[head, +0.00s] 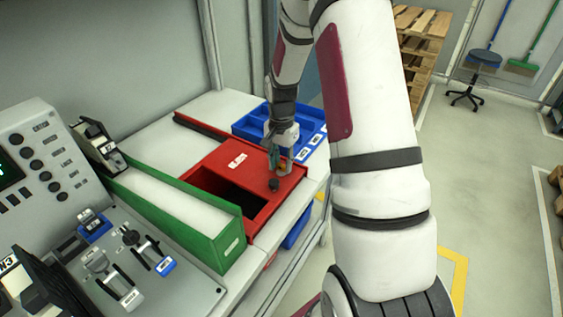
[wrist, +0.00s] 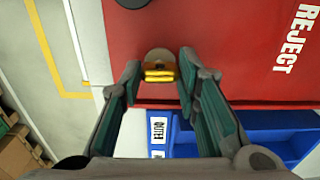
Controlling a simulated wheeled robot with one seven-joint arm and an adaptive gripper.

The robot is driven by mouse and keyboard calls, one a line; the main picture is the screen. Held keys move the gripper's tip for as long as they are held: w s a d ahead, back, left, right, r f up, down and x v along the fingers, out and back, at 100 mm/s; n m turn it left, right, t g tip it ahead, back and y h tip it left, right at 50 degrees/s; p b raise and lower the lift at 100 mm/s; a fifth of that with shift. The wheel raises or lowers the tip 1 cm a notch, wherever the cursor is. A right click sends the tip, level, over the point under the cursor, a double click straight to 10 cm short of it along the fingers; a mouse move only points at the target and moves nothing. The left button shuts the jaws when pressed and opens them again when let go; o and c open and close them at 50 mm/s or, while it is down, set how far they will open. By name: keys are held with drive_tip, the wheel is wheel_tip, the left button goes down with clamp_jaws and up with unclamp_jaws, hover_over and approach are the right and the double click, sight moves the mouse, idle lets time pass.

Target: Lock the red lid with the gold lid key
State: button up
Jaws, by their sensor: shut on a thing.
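The red lid (head: 237,163) lies on the red box with a dark opening beside it; its REJECT label shows in the wrist view (wrist: 240,50). A dark round knob (head: 273,185) stands on the lid; part of it shows at the top of the wrist view (wrist: 130,2). My gripper (head: 279,162) is low over the lid's right end, fingers pointing down. In the wrist view its fingers (wrist: 159,74) are on either side of the gold lid key (wrist: 159,73), shut on it. A grey-brown round piece shows by the key. Whether the key sits in a lock is unclear.
A blue divided bin (head: 250,128) stands just behind the red box. A green long box (head: 180,222) stands to its left, beside a control panel (head: 28,165). The bench edge is close on the right, with open floor beyond.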

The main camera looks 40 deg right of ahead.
drive_tip(key=n, duration=0.4)
drive_tip(key=shift+n+p, duration=0.4)
drive_tip(key=n, duration=0.4)
drive_tip(key=shift+p, duration=0.4)
drive_tip(key=n+p, duration=0.1)
drive_tip(key=n, duration=0.4)
drive_tip(key=shift+n+p, duration=0.5)
drive_tip(key=shift+n, duration=1.4)
drive_tip(key=o, duration=1.2)
drive_tip(key=shift+c, duration=0.2)
